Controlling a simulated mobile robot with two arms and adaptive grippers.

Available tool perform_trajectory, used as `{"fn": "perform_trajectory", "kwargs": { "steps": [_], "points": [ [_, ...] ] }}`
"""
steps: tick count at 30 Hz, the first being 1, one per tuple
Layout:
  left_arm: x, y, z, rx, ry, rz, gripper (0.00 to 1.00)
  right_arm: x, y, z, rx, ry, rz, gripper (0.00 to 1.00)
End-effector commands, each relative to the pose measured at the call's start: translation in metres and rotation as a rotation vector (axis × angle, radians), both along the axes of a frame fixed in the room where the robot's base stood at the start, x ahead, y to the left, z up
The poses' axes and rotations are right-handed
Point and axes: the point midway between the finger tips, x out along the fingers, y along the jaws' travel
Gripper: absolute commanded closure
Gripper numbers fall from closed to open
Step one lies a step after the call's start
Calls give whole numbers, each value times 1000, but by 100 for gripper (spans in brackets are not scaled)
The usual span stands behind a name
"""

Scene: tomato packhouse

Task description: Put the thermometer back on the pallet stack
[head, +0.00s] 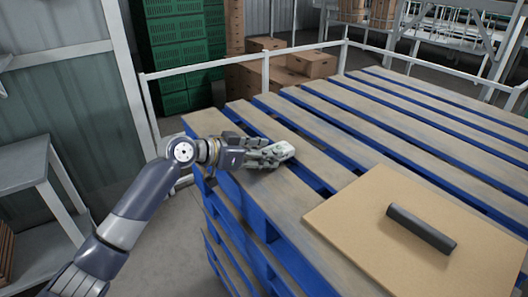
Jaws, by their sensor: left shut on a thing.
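The pallet stack (330,118) has blue sides and wooden top boards and fills the middle and right of the head view. My left gripper (272,156) reaches in from the left over the stack's near left corner. It is shut on a small whitish thing, which I take to be the thermometer (285,150). The fingers cover much of it. It is at or just above the top boards; I cannot tell whether it touches them. My right gripper is not in view.
A brown board (350,225) lies on the stack at the right front, with a dark bar (422,229) on it. White railings (265,75) run behind the stack. Green crates (180,55) and cardboard boxes (312,64) stand beyond. A grey table (25,165) is at left. The far boards are clear.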

Motion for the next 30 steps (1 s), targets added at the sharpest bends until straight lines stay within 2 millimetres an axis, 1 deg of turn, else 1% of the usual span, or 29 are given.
{"fn": "perform_trajectory", "kwargs": {
  "steps": [2, 3, 5, 14, 18, 23, 30],
  "points": [
    [0, 0, -4, -1, -1, 0, 86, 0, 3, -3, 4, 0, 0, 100],
    [0, 0, -3, 0, 0, 0, 49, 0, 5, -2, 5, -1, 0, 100],
    [0, 0, -3, 0, 0, 0, 35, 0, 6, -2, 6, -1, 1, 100],
    [0, 0, -3, 0, 0, 0, 35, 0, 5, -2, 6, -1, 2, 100],
    [-1, 2, 2, 0, 0, 1, 35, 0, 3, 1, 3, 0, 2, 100],
    [-14, 21, 8, 3, -3, 2, 35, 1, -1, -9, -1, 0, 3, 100],
    [-43, 61, 28, 2, -3, 3, 35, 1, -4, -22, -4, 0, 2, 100]
  ]
}}
